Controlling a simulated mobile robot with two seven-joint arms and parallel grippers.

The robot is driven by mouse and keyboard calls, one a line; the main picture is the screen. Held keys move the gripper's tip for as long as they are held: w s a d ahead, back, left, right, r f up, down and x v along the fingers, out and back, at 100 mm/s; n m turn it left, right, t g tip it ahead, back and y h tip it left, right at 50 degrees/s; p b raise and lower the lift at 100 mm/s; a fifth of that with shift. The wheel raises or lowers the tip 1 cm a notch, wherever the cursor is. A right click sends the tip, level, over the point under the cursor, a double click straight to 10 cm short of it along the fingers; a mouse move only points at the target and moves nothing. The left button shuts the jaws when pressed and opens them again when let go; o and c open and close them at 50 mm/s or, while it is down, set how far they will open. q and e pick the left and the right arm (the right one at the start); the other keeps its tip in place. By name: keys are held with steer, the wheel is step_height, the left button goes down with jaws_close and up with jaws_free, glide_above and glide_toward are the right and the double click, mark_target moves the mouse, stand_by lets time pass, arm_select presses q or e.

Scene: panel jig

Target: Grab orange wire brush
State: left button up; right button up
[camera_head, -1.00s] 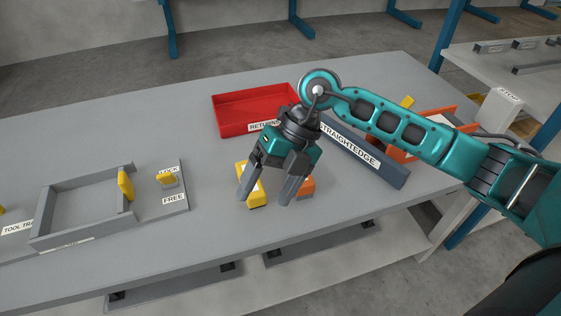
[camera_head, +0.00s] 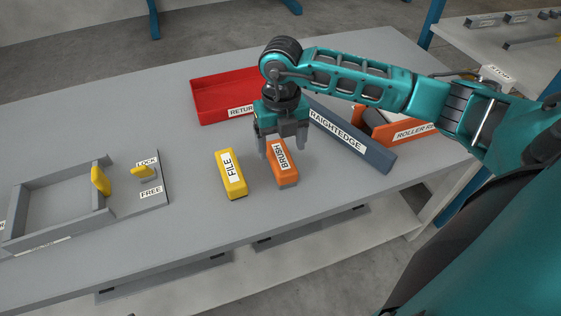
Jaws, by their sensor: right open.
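The orange wire brush (camera_head: 286,174), a block labelled BRUSH, lies on the grey table. Its far end is partly hidden by my right gripper. My right gripper (camera_head: 282,150) is open, its fingers pointing down over the far part of the brush, one finger to each side in the picture. I cannot tell whether the fingers touch the brush or how high they are above the table. My left gripper is not in view.
A yellow block labelled FILE (camera_head: 230,184) lies just left of the brush. A dark straightedge (camera_head: 368,151) lies to the right, a red returns tray (camera_head: 212,116) behind. A grey frame jig (camera_head: 22,222) stands at left. The table front is clear.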

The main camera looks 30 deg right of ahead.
mark_target(281, 156)
steer(key=shift+f, duration=2.75)
steer(key=shift+c, duration=0.4)
steer(key=c, duration=1)
steer(key=shift+r, duration=0.15)
